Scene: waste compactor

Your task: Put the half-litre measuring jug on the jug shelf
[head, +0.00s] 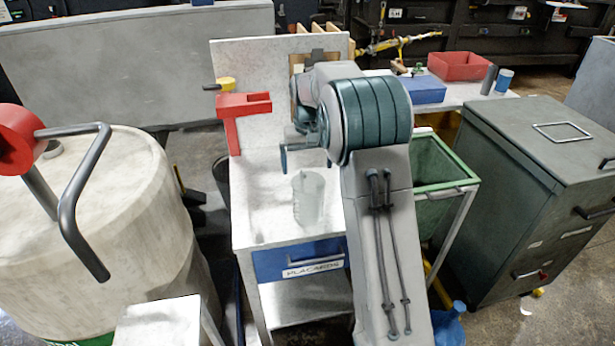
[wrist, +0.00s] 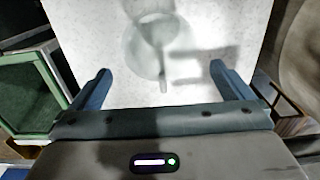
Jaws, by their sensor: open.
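A clear, translucent measuring jug (head: 307,198) stands upright on the white worktop (head: 262,222), above the blue drawer labelled PLACARDS. My gripper (head: 305,152) is above and behind it in the head view, partly hidden by my own arm. In the wrist view the jug (wrist: 145,45) shows faintly beyond the two spread fingers of my gripper (wrist: 161,72), with its handle toward me. The gripper is open and empty, apart from the jug. No shelf is labelled as the jug shelf; I cannot tell which surface it is.
A red bracket (head: 243,106) stands at the worktop's left edge, by the upright back panel. A pale drum (head: 100,215) with a bent grey handle is at left. A green-rimmed bin (head: 440,185) and a grey-green cabinet (head: 540,190) stand at right.

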